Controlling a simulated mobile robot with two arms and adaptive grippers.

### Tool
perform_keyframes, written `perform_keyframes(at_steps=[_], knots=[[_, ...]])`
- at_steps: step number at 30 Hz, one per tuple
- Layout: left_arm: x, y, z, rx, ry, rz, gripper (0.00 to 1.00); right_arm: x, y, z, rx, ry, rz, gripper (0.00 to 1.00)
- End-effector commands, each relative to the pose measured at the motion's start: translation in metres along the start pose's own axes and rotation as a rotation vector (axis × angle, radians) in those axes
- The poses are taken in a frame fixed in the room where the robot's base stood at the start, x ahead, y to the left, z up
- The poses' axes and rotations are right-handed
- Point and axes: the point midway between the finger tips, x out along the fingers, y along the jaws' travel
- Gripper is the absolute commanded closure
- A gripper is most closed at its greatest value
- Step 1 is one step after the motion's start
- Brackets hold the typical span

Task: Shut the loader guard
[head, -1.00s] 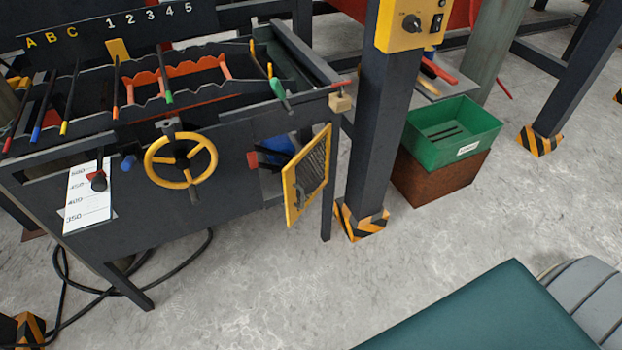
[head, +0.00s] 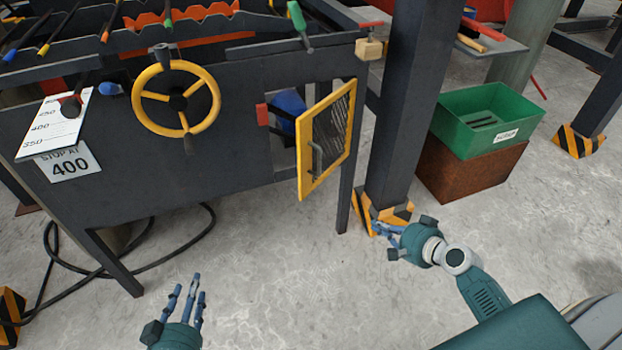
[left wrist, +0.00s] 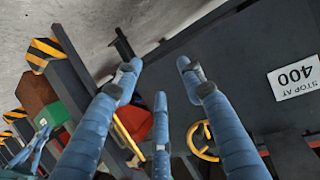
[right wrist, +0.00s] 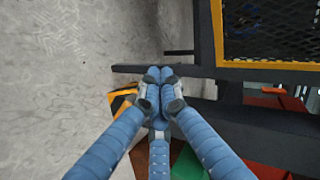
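The loader guard (head: 328,138) is a yellow-framed mesh door with a grey handle (head: 316,160). It stands swung out from the opening in the dark front panel, so it is open. Its yellow frame and mesh also fill the top right of the right wrist view (right wrist: 265,60). My left gripper (head: 187,287) is low in front of the machine, left of the guard, its fingers spread and empty. My right gripper (head: 377,228) is below and right of the guard, near a post foot. In the right wrist view its fingertips (right wrist: 159,76) are together with nothing between them.
A red block (head: 262,115) sits at the opening's left edge, with a blue thing (head: 289,103) behind. A yellow handwheel (head: 215,105) is to the left. A dark post (head: 400,110) and green bin (head: 485,115) stand right. The floor in front is clear.

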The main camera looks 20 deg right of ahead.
Motion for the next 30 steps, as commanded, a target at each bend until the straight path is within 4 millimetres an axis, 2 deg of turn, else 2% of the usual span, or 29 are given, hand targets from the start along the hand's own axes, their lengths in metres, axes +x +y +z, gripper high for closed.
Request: perform_keyframes(at_steps=[1,2,3,6,10,13,17,20,30], knots=[[0.001,0.002,-0.019,0.000,0.092,0.002,0.60,0.005,-0.026,-0.006,0.037,-0.009,-0.103,1.00],[-0.003,0.002,-0.038,-0.001,0.141,0.003,0.60,0.000,-0.049,-0.009,0.064,-0.021,-0.160,1.00],[-0.011,0.003,-0.063,-0.001,0.204,0.004,0.60,-0.007,-0.078,-0.011,0.093,-0.044,-0.231,1.00],[-0.035,0.004,-0.114,-0.003,0.337,0.007,0.60,-0.032,-0.139,-0.005,0.145,-0.114,-0.382,1.00],[-0.065,0.005,-0.157,-0.004,0.452,0.009,0.60,-0.062,-0.190,0.009,0.174,-0.199,-0.504,1.00],[-0.078,0.005,-0.174,-0.005,0.495,0.009,0.60,-0.075,-0.209,0.017,0.186,-0.237,-0.547,1.00],[-0.083,0.005,-0.182,-0.005,0.512,0.010,0.60,-0.075,-0.221,0.020,0.189,-0.251,-0.561,1.00],[-0.084,0.006,-0.184,-0.005,0.518,0.010,0.60,-0.065,-0.229,0.021,0.189,-0.250,-0.561,1.00],[-0.081,0.005,-0.180,-0.005,0.499,0.009,0.60,-0.007,-0.268,0.033,0.190,-0.247,-0.562,1.00]])
